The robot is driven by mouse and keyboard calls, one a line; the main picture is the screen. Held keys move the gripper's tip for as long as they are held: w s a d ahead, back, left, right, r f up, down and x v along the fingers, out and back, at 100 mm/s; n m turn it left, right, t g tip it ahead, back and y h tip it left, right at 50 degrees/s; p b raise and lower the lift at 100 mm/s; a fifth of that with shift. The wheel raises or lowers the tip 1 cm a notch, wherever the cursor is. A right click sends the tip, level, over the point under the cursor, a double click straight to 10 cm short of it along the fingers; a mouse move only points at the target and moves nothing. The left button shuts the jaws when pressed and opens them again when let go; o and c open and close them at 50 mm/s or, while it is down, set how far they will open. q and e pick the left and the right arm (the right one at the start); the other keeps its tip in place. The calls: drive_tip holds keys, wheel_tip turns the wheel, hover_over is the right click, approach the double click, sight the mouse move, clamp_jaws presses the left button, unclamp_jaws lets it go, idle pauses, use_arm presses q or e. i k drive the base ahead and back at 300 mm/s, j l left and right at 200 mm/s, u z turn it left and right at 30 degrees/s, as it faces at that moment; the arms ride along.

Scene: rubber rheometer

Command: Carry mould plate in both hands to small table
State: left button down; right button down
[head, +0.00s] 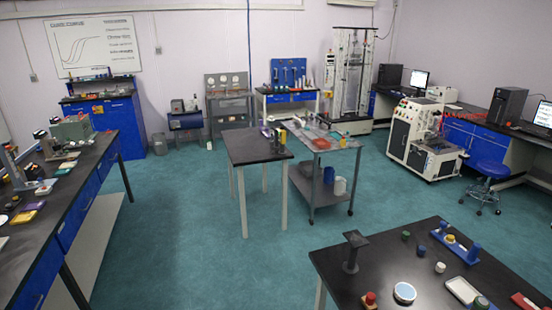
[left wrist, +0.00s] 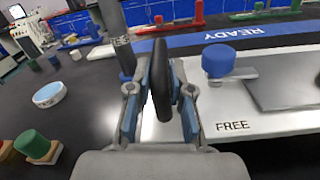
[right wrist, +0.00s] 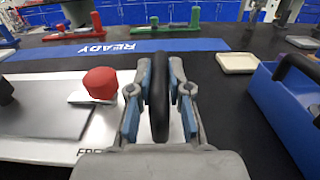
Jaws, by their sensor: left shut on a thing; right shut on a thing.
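The mould plate appears to be the pale, silvery plate (left wrist: 275,122) with black handles, also seen in the right wrist view (right wrist: 108,128). My left gripper (left wrist: 160,75) is shut on an upright black handle (left wrist: 160,85). My right gripper (right wrist: 160,75) is shut on another black handle (right wrist: 160,90). A blue knob (left wrist: 219,61) and a red knob (right wrist: 101,82) show beside the grippers. I cannot tell whether the plate is lifted or resting. The small table is probably the dark-topped one (head: 255,150) in the head view, where neither gripper shows.
A grey cart (head: 325,195) adjoins the small table's right side. A long bench (head: 85,180) lines the left. A black table (head: 400,265) with loose items stands at lower right. Open green floor (head: 180,240) lies between. A blue carrier (right wrist: 290,105) is close to my right gripper.

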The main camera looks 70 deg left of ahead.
sight(242, 143)
drive_tip(key=k+z, duration=0.15)
drive_tip(key=k, duration=0.45)
drive_tip(key=z, duration=2)
drive_tip(key=j+z, duration=0.15)
drive_tip(key=z, duration=0.7)
drive_tip(key=k+j, duration=0.25)
drive_tip(key=k, duration=0.2)
drive_tip(key=k+j, duration=0.25)
drive_tip(key=k, duration=0.25)
drive_tip(key=k+j, duration=0.15)
drive_tip(key=k, duration=0.3)
drive_tip(key=k+j, duration=0.15)
drive_tip(key=k, duration=0.35)
drive_tip(key=k+z, duration=0.1)
drive_tip(key=k, duration=0.8)
drive_tip(key=k+l+z, duration=0.1)
drive_tip(key=k+z, duration=0.3)
drive_tip(key=k, duration=0.55)
